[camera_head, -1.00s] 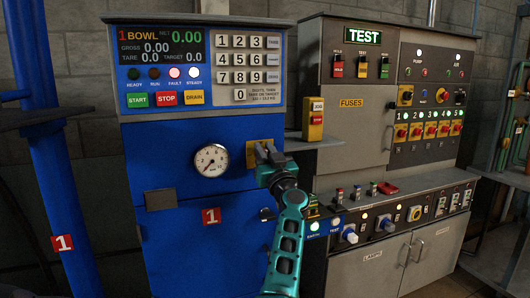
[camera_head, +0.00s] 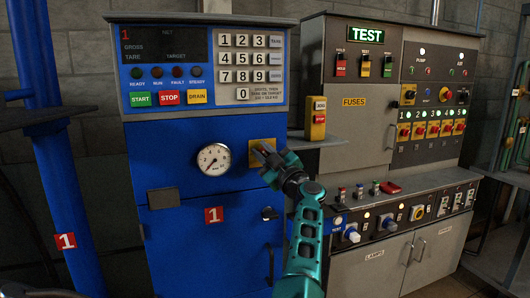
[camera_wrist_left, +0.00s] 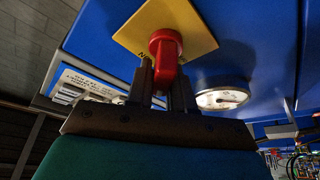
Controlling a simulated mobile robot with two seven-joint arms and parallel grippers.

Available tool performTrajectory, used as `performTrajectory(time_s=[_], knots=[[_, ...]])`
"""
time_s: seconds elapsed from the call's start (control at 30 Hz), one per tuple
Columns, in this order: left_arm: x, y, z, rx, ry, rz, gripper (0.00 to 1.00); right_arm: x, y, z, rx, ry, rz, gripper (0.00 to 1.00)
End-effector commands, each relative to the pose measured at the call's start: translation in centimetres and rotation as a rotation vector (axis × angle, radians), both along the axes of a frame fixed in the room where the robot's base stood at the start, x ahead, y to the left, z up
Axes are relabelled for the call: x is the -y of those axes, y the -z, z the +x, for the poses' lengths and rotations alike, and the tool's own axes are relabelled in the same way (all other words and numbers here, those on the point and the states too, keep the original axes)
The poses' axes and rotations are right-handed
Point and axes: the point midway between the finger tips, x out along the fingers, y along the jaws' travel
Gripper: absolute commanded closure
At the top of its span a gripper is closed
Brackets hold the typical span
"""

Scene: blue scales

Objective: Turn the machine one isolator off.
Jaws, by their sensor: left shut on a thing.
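The blue cabinet labelled 1 (camera_head: 170,255) carries a yellow isolator plate (camera_head: 254,153) right of the pressure gauge. In the left wrist view a red isolator knob (camera_wrist_left: 165,55) stands out from the yellow plate (camera_wrist_left: 183,20). My left gripper (camera_head: 262,152) is at the knob, and in the left wrist view its fingers (camera_wrist_left: 165,85) are shut on the knob, one on each side. The display (camera_head: 165,45) above is dark, and the lamps under it are unlit. In the head view the gripper hides most of the knob. My right gripper is not in view.
A gauge (camera_head: 213,159) sits close left of the isolator. A yellow jog box (camera_head: 316,118) stands on a ledge to the right. The grey test cabinet (camera_head: 352,125) and its control desk (camera_head: 400,190) fill the right. A door handle (camera_head: 270,260) is below.

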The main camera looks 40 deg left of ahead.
Motion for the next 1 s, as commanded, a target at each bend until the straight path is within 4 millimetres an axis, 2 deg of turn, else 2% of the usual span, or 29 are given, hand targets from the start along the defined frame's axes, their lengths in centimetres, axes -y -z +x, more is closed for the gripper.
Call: performTrajectory(time_s=[0.6,1.0], knots=[[-0.3,0.9,-0.6,0.516,-0.001,-0.27,1.0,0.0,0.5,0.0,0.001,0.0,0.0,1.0],[-0.3,1.5,-0.6,0.75,-0.001,-0.391,1.0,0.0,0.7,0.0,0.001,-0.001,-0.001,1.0]])
